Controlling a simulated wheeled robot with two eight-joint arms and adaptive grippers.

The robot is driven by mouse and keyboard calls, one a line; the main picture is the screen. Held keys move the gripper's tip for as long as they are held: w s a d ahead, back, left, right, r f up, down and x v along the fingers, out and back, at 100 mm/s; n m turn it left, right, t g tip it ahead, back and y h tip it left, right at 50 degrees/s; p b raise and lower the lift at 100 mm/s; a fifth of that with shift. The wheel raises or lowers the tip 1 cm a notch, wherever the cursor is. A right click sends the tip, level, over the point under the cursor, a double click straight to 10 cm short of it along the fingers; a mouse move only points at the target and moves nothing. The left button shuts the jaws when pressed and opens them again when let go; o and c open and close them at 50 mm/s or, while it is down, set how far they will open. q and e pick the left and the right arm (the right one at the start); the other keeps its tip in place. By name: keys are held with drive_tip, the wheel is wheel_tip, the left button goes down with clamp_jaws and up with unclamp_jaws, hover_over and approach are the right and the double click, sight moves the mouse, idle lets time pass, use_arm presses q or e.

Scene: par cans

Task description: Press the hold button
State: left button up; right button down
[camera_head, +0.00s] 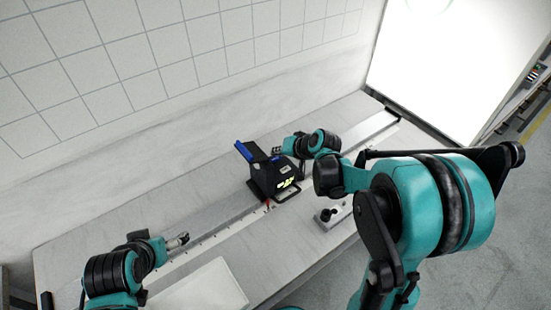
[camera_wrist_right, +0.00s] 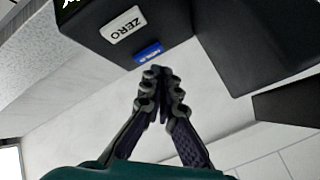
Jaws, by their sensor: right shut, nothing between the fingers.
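A black device (camera_head: 268,180) with a lit yellow display and blue parts stands on the bench. In the right wrist view its black housing (camera_wrist_right: 185,18) carries a white button marked ZERO (camera_wrist_right: 123,24) and, beside it, a blue button (camera_wrist_right: 148,53). The blue button's small lettering is upside down and hard to read. My right gripper (camera_wrist_right: 160,72) is shut and empty, its fingertips close to the blue button; I cannot tell if they touch. In the head view the right gripper (camera_head: 279,151) is beside the device's upper part. My left gripper (camera_head: 181,240) is away at the lower left; its jaw state is unclear.
The bench (camera_head: 110,222) bears a long metal rail (camera_head: 215,228) along the device. A pale flat panel (camera_head: 205,290) lies near the front, and a small metal block with black knobs (camera_head: 328,214) stands right of the device. A tiled wall (camera_head: 150,60) rises behind.

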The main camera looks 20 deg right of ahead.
sight(277, 160)
idle(0.3)
drive_tip(key=shift+f+b, duration=0.4)
drive_tip(key=shift+f, duration=0.05)
drive_tip(key=shift+f+b, duration=0.3)
drive_tip(key=shift+f, duration=0.05)
idle(0.5)
drive_tip(key=shift+r, duration=0.1)
drive_tip(key=shift+r+p, duration=0.6)
drive_tip(key=shift+r, duration=0.1)
wheel_tip(277, 160, up, 5)
drive_tip(key=p, duration=0.4)
drive_tip(key=shift+r, duration=0.1)
idle(0.3)
